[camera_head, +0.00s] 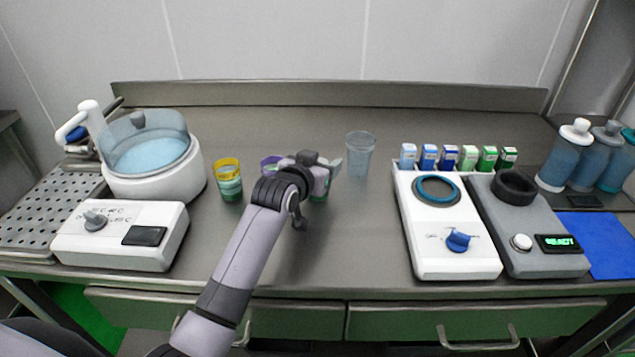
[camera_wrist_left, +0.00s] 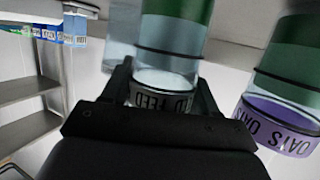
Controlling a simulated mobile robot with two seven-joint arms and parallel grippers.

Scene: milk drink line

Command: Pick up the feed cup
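The feed cup (camera_head: 320,195) is mostly hidden behind my left gripper in the head view. A little green shows below the gripper, close to the counter. In the left wrist view, the feed cup (camera_wrist_left: 168,60) is clear with a green band and a grey label reading FEED. My left gripper (camera_wrist_left: 163,82) has one finger on each side of this cup, close to its walls. I cannot tell whether the fingers press on it. The left gripper (camera_head: 328,168) also shows in the head view. My right gripper is not in view.
A purple-labelled OATS cup (camera_wrist_left: 285,125) stands close beside the feed cup. A clear empty cup (camera_head: 360,155) is just right of the gripper, and a yellow-rimmed cup (camera_head: 228,180) is to the left. White (camera_head: 450,240) and grey (camera_head: 525,240) devices stand right. The front middle counter is clear.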

